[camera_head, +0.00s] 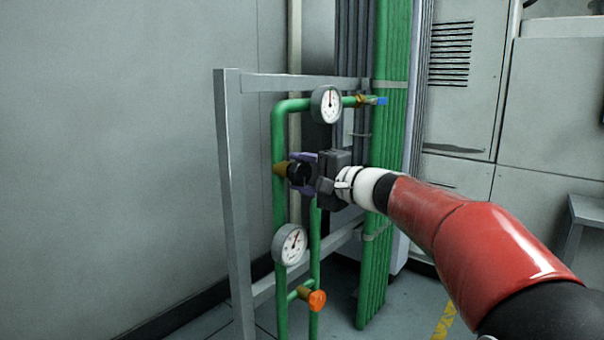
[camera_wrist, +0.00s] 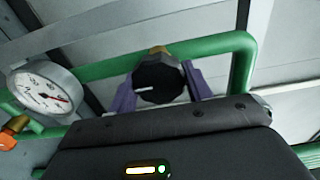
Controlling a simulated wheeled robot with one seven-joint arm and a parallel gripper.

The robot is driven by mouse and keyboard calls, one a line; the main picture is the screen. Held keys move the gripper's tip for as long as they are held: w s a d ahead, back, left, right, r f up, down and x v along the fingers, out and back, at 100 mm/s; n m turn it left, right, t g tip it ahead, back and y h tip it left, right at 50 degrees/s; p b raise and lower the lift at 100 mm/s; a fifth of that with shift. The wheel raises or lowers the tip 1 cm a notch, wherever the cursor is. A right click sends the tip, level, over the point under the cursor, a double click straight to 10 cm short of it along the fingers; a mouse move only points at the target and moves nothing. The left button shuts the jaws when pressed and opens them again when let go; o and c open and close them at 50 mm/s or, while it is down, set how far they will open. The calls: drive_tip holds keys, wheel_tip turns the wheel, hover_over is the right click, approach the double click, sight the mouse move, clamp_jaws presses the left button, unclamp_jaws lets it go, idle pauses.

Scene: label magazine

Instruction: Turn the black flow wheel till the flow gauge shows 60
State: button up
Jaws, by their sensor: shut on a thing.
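The black flow wheel (camera_head: 299,174) sits on a brass valve on the green pipe, left of my gripper. In the wrist view the wheel (camera_wrist: 158,82) shows a white mark pointing left. My gripper (camera_head: 302,170) is shut on the wheel, with one purple finger on each side of it. A round white gauge (camera_head: 291,244) with a red needle is on the pipe below the wheel. It also shows at the left of the wrist view (camera_wrist: 43,89). A second gauge (camera_head: 328,105) is at the top of the pipe. The numbers on both dials are too small to read.
An orange knob (camera_head: 317,300) is on a lower branch pipe. A blue-handled valve (camera_head: 376,101) is at the top right. A grey metal frame (camera_head: 234,190) stands around the pipes, with a bundle of green pipes (camera_head: 374,265) to the right.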

drive_tip(key=shift+f, duration=0.1)
drive_tip(key=o, duration=1)
drive_tip(key=shift+c, duration=0.2)
drive_tip(key=v, duration=0.8)
drive_tip(key=s+a+f+n+g+h+p, duration=0.1)
drive_tip(key=s+f+n+g+h+p, duration=0.15)
drive_tip(key=s, duration=0.65)
drive_tip(key=s+d+f+n+g+h+p, duration=0.1)
drive_tip(key=s+d+f+h+p, duration=0.3)
drive_tip(key=s, duration=0.6)
drive_tip(key=s+d+f+n+g+h+p, duration=0.2)
drive_tip(key=s+d+f+n+h+p, duration=0.2)
drive_tip(key=s+d+f+h, duration=0.3)
drive_tip(key=s+f, duration=0.1)
drive_tip(key=s, duration=0.3)
drive_tip(key=shift+d+h, duration=0.35)
drive_tip(key=shift+d, duration=0.05)
